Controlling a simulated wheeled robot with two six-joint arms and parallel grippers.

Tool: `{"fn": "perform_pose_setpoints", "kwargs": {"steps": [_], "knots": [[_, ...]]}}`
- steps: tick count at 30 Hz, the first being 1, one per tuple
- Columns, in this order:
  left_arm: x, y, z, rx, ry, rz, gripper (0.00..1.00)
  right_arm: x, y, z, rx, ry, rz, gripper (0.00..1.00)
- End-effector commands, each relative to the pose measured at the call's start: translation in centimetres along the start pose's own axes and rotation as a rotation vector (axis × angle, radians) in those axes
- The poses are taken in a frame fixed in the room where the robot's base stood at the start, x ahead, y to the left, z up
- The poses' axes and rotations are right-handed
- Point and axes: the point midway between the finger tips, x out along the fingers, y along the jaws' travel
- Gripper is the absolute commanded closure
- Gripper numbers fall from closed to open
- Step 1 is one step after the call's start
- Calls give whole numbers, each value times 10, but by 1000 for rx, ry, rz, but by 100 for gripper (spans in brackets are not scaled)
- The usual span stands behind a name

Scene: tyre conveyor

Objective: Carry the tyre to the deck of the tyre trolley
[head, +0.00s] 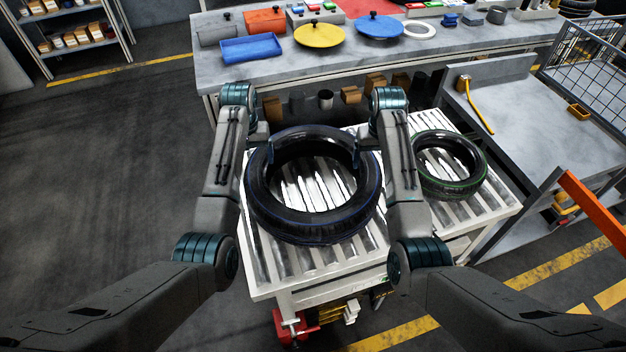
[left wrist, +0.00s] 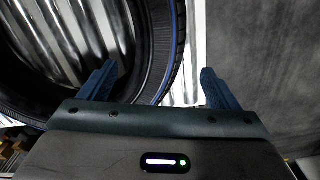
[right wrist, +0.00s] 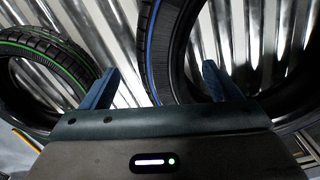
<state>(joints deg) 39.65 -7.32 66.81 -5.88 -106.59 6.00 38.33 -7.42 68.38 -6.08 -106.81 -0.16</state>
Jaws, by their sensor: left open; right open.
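A black tyre with a blue line (head: 312,228) lies flat on the roller conveyor (head: 262,268). My left gripper (head: 262,143) is open at the tyre's upper left rim. In the left wrist view, the fingers (left wrist: 160,88) stand on either side of the tyre wall (left wrist: 160,50), one over the hole and one outside. My right gripper (head: 366,146) is open at the upper right rim. In the right wrist view, its fingers (right wrist: 160,88) also straddle the wall (right wrist: 158,50). Contact cannot be told. I cannot make out the trolley deck for certain.
A green-lined tyre (head: 454,184) lies on rollers close on the right. A workbench (head: 215,73) with lids and trays stands behind. A grey bench (head: 540,122) and an orange bar (head: 597,212) are at the right. The floor at left (head: 110,160) is clear.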

Motion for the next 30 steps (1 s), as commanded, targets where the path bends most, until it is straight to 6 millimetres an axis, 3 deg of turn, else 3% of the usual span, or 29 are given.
{"fn": "perform_pose_setpoints", "kwargs": {"steps": [9,15,21,29,30], "knots": [[57,0,1,0,-4,-1,16,57,0,1,0,-4,1,16],[84,0,1,0,-2,-1,16,84,0,0,0,-2,0,16],[96,0,1,0,0,0,16,96,0,0,0,0,0,16],[96,0,1,0,0,0,16,96,0,0,0,0,0,16],[96,0,1,0,0,0,20,96,0,0,0,0,0,20]]}}
